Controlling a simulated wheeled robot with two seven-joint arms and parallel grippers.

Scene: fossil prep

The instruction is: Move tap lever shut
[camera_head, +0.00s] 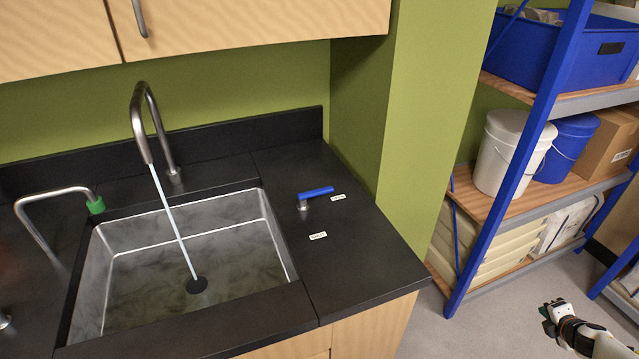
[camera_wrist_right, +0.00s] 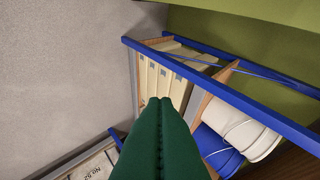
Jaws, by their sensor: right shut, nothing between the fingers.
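The tap lever (camera_head: 316,193) is a blue handle on a short metal post, on the black counter to the right of the sink. It points right, towards one of two small white labels (camera_head: 338,197); the other label (camera_head: 318,236) lies nearer the front. The curved metal tap (camera_head: 144,125) runs a stream of water into the sink (camera_head: 281,262). My right gripper (camera_head: 546,308) is at the lower right over the floor, far from the lever. In the right wrist view its green fingers (camera_wrist_right: 158,105) are together and empty. My left gripper is not in view.
A second metal spout with a green tip (camera_head: 96,205) stands left of the sink. A green wall column (camera_head: 428,120) rises behind the counter's right end. A blue-framed shelf (camera_head: 540,125) with buckets and boxes stands at right. Grey floor lies between.

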